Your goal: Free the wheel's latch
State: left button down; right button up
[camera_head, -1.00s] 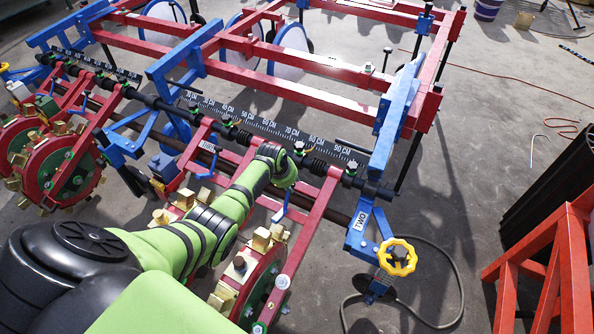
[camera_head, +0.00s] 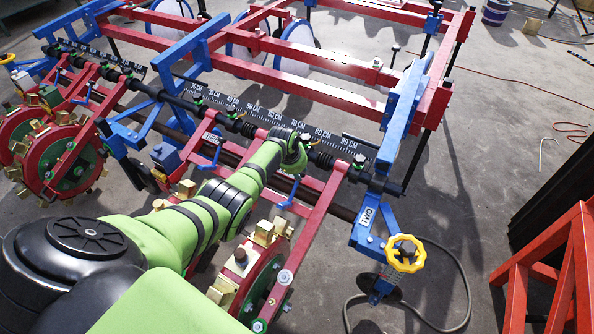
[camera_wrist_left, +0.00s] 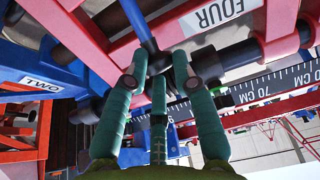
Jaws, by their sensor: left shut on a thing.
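The red wheel (camera_head: 262,290) with brass-coloured blocks on its rim is partly covered by my left arm in the head view. A blue latch lever (camera_head: 289,196) hangs beside the red arms above it. In the left wrist view my left gripper (camera_wrist_left: 157,64) has its teal fingers closed around a blue rod (camera_wrist_left: 141,22), which appears to be this latch, below a white "FOUR" label (camera_wrist_left: 221,11). In the head view the wrist hides the fingertips and the grip. My right gripper is not in view.
A black toolbar with a centimetre scale (camera_head: 272,121) crosses the frame. A blue end bracket marked "TWO" (camera_head: 366,221) and a yellow handwheel (camera_head: 405,253) stand to the right. A red frame (camera_head: 548,262) is at far right, with bare floor and a cable between.

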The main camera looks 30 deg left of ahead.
aim_at(295, 187)
pick_arm(q)
jog(key=shift+w+d+r, duration=0.25)
jog(key=shift+w+d, duration=0.1)
jog(key=shift+w, duration=0.2)
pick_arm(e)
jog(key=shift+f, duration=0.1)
pick_arm(q)
jog(key=c, duration=1)
grip_release()
jog(key=shift+o, duration=0.4)
jog(key=shift+w+x, duration=0.2)
jog(key=shift+x, duration=0.95)
jog(key=shift+s+a+r, duration=0.1)
jog(key=shift+r, duration=0.05)
jog(key=shift+s+r, duration=0.35)
jog(key=shift+r, duration=0.1)
jog(key=shift+s+a+r, duration=0.1)
jog(key=shift+r, duration=0.2)
jog(key=v, duration=1)
jog(key=shift+r, duration=0.15)
